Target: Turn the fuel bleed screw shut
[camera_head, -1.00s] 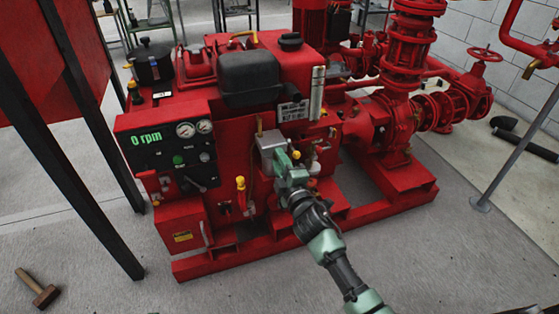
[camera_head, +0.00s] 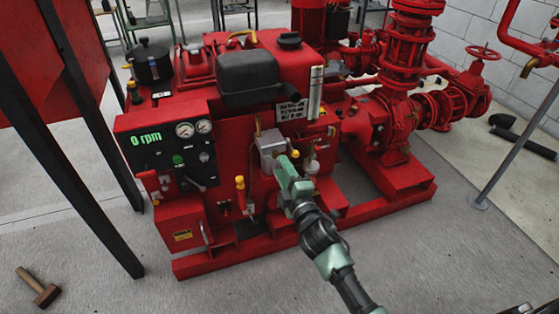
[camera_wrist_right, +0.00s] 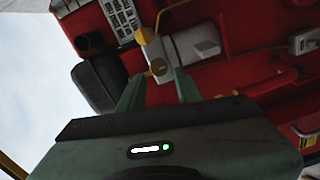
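A grey metal block (camera_head: 271,144) sits on the front of the red pumpset. My right gripper (camera_head: 284,168) is just in front of the block. In the head view the gripper hides the screw. My left gripper is not in view.
The control panel (camera_head: 170,155) reads 0 rpm, left of the block. A yellow-topped lever (camera_head: 240,183) stands close left of my gripper. A brass pipe fitting (camera_wrist_right: 145,36) is beside the screw. A hammer (camera_head: 38,288) lies on the floor, which is clear in front.

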